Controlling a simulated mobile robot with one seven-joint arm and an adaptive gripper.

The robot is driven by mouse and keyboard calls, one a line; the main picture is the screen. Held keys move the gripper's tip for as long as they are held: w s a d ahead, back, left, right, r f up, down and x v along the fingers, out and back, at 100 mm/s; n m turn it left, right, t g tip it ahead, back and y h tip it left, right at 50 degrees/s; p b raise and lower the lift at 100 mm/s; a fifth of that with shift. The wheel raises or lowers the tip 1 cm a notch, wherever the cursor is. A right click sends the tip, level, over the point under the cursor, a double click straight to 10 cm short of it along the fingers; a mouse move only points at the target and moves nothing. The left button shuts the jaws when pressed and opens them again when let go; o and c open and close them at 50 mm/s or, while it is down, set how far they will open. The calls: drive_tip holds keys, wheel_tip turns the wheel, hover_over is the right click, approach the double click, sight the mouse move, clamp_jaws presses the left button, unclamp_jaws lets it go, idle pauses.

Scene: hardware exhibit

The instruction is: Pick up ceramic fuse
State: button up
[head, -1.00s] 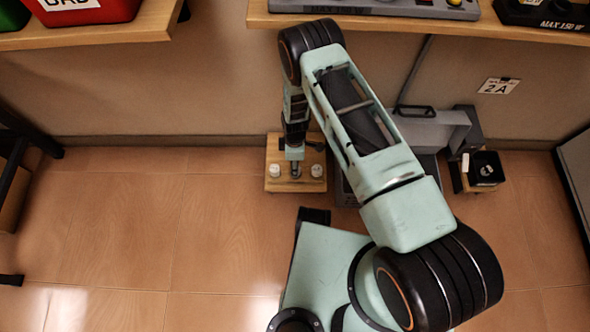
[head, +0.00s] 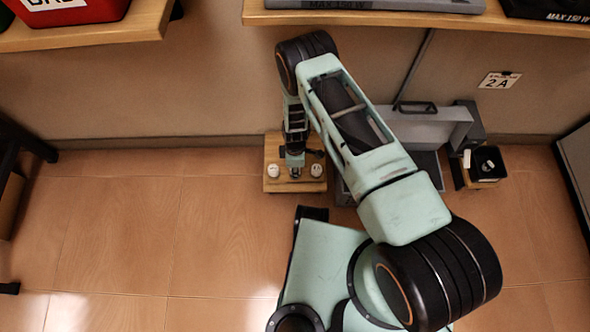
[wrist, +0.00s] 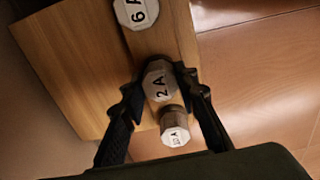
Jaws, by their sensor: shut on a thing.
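A wooden block (head: 272,184) stands on the floor by the wall, with white-topped ceramic fuses on it. In the wrist view, a fuse marked 2 A (wrist: 158,80) sits between the fingertips of my gripper (wrist: 165,78), which is shut on it. A fuse marked 6 (wrist: 136,12) is at the top of the wrist view. Another fuse (wrist: 174,128) with a small, hard-to-read label lies between the fingers, nearer the palm. In the head view, my gripper (head: 295,168) points down over the block between two white fuses. I cannot tell whether the held fuse is clear of the block.
A grey case (head: 430,130) with an open lid stands right of the block, partly behind my arm. A black bin (head: 487,163) is beside it. A 2 A sign (head: 499,80) is on the wall. A shelf (head: 400,18) overhangs above.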

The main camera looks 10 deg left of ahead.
drive_tip(key=shift+r, duration=0.15)
drive_tip(key=shift+c, duration=0.5)
drive_tip(key=shift+r, duration=0.2)
drive_tip(key=r, duration=0.1)
drive_tip(key=r+p, duration=0.1)
drive_tip(key=r, duration=0.1)
drive_tip(key=shift+s+d+r+p, duration=0.1)
drive_tip(key=shift+s+r+p, duration=0.2)
drive_tip(key=shift+p, duration=0.1)
drive_tip(key=s+d+r+p, duration=0.1)
drive_tip(key=s+r+p, duration=0.1)
drive_tip(key=s+r, duration=0.2)
drive_tip(key=s+d+r+p, duration=0.1)
drive_tip(key=s+r, duration=0.3)
drive_tip(key=s, duration=0.5)
drive_tip(key=shift+d+r+p, duration=0.35)
drive_tip(key=shift+p, duration=0.5)
